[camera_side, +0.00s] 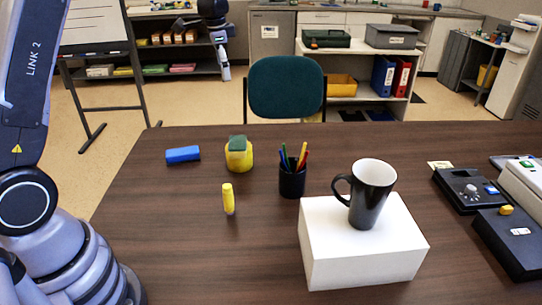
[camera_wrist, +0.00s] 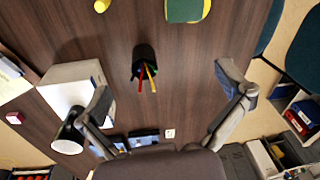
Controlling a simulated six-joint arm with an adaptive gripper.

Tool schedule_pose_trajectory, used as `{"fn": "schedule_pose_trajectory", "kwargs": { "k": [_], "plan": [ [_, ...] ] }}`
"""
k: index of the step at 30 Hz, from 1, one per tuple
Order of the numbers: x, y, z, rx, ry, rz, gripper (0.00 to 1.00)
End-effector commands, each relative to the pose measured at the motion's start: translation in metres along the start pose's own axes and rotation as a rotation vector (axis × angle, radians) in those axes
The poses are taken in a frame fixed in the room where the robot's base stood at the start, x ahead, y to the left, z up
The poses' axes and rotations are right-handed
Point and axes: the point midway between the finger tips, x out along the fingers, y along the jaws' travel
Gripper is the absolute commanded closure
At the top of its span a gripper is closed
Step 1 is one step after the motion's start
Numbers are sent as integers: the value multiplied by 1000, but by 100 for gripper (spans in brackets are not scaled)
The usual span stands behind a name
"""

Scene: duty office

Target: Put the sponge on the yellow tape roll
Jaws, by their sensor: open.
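The green sponge (camera_side: 237,143) lies on top of the yellow tape roll (camera_side: 239,161) at the back left of the desk. In the wrist view, the sponge (camera_wrist: 183,9) is at the top edge, with a yellow rim of the roll showing around it; the frame cuts both off. My gripper (camera_wrist: 168,100) shows only in the wrist view. Its two fingers are spread wide and nothing is between them. It is apart from the sponge and the roll. The side view does not show the fingers.
A black pen cup (camera_side: 292,180) stands right of the roll. A blue block (camera_side: 183,154) and an upright yellow marker (camera_side: 228,197) are nearby. A dark mug (camera_side: 369,195) stands on a white box (camera_side: 350,262). Black devices (camera_side: 470,192) line the right side.

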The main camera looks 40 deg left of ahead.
Motion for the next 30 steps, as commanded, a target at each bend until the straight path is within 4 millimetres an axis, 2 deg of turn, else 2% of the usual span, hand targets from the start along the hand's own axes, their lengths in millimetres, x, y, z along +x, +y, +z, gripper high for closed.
{"fn": "schedule_pose_trajectory", "kwargs": {
  "k": [1,3,6,10,15,18,23,30],
  "plan": [
    [-30,21,11,-39,29,-22,0],
    [-62,50,29,-104,64,-43,0],
    [-96,92,60,-199,119,-68,0],
    [-122,145,109,-321,197,-88,0],
    [-124,201,167,-462,288,-90,0],
    [-118,221,190,-520,326,-86,0],
    [-110,235,207,-565,355,-79,0],
    [-109,236,209,-572,356,-78,0]
  ]
}}
